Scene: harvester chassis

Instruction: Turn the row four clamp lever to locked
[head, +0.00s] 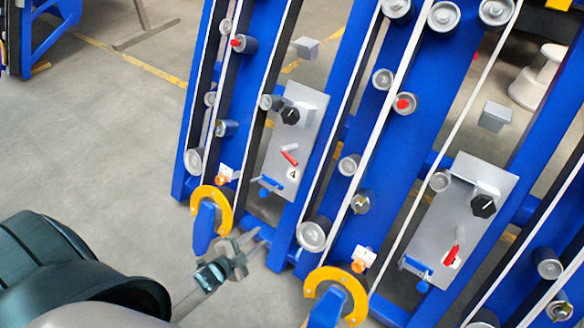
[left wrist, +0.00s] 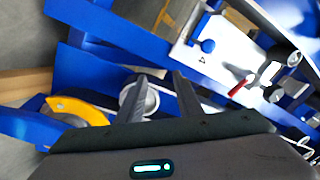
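My left gripper (head: 255,244) is below the plate, close to the lower end of the blue row frame and apart from the lever. In the left wrist view its two fingers (left wrist: 160,85) stand apart with nothing gripped between them. My right gripper is not in view.
A second grey plate (head: 489,178) with another red lever (head: 453,252) is at the right. Yellow curved guards (head: 226,205) stick out at the frames' lower ends, one beside my left gripper. Blue beams and rollers surround the plates. Open floor lies at the left.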

